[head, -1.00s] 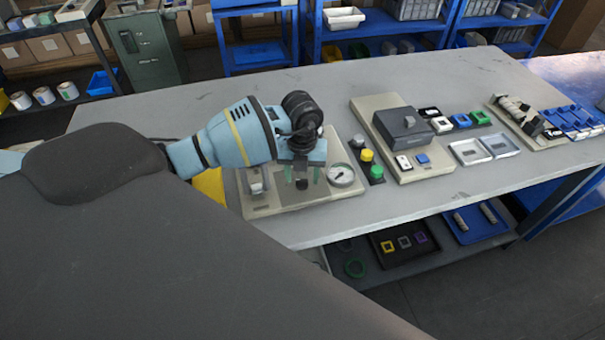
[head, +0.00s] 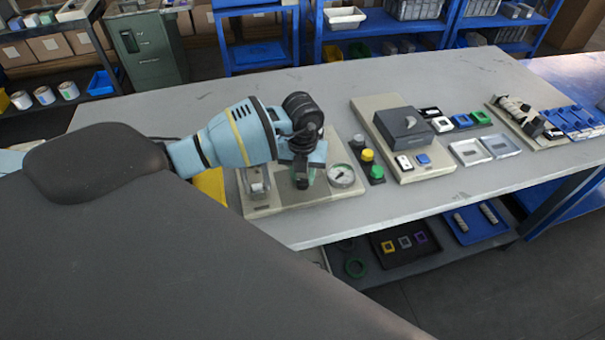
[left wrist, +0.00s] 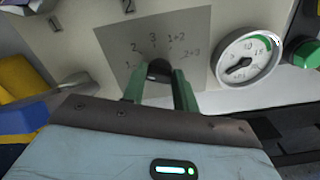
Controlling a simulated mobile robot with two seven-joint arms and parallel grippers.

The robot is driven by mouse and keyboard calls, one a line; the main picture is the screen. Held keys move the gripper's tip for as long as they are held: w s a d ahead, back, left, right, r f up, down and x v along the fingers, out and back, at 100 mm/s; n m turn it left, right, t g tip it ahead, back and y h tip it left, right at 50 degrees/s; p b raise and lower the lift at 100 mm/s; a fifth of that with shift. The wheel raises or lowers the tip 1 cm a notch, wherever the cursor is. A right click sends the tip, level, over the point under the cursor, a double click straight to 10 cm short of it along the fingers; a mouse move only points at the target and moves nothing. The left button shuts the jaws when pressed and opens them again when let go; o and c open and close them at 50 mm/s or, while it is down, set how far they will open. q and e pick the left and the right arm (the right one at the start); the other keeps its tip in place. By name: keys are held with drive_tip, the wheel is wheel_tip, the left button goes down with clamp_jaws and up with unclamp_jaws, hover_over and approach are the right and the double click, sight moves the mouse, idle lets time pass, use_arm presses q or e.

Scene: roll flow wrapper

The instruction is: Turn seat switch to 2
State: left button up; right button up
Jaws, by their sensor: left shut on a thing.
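The seat switch is a black knob (left wrist: 158,70) on a grey square plate (left wrist: 190,40) marked 1, 2, 3, 1+2 and 2+3. In the left wrist view the plate and marks appear tilted. My left gripper (left wrist: 159,82) has its two green fingers shut on the knob, one on each side. In the head view my left gripper (head: 302,180) points down over the beige panel (head: 262,206), and the knob is mostly hidden by it. The knob's exact pointing direction is hard to tell. My right gripper is not in view.
A round gauge (head: 341,175) sits right of the plate. Yellow and green buttons (head: 372,166) stand beyond it. A dark grey box (head: 404,130) on another beige base is further right. The back left of the grey table (head: 130,115) is clear.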

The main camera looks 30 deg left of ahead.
use_arm(q)
drive_tip(key=shift+m, duration=3)
drive_tip(key=shift+d, duration=0.1)
drive_tip(key=o, duration=1)
drive_tip(key=shift+r, duration=0.1)
wheel_tip(320, 180, up, 8)
drive_tip(key=shift+f, duration=0.15)
